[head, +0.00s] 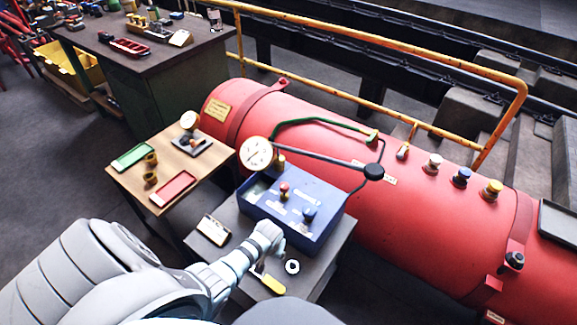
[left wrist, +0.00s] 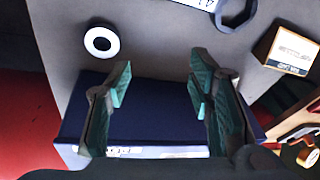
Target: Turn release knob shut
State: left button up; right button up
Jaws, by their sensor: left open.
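The blue box (head: 293,215) stands on a grey stand beside the red boiler. On its top are a red knob (head: 284,191) and a blue knob (head: 309,213); I cannot tell which is the release knob or how far it is turned. My left arm reaches in to the box's near side, its fingers not distinguishable in the head view. In the left wrist view my left gripper (left wrist: 160,85) is open and empty, its fingers over the box's edge (left wrist: 160,100) and the stand. No knob shows between them. My right gripper is not in view.
A white ring (head: 292,266) and a yellow-handled tool (head: 268,281) lie on the stand near my wrist. A pressure gauge (head: 256,153) rises behind the box. The red boiler (head: 340,160) blocks the far side. A wooden side table (head: 190,165) stands left.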

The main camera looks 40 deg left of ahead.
pick_arm(q)
jog(key=w+a+r+b, duration=0.1)
jog(key=w+r, duration=0.1)
jog(key=w, duration=0.1)
jog(key=w+r+n+b, duration=0.1)
jog(key=w+r, duration=0.1)
jog(key=w, duration=0.2)
jog(key=w+a+r+n+b, duration=0.1)
jog(key=w+r, duration=0.1)
jog(key=w, duration=0.1)
jog(key=shift+w+a+r+t+y, duration=0.15)
jog(key=shift+a+r+t+y, duration=0.15)
jog(key=shift+a, duration=0.05)
jog(key=n+b, duration=0.4)
send_near(284, 185)
jog(key=b+x, duration=0.4)
jog(key=x, duration=0.5)
jog(key=shift+d, duration=0.1)
jog(key=shift+y, duration=0.3)
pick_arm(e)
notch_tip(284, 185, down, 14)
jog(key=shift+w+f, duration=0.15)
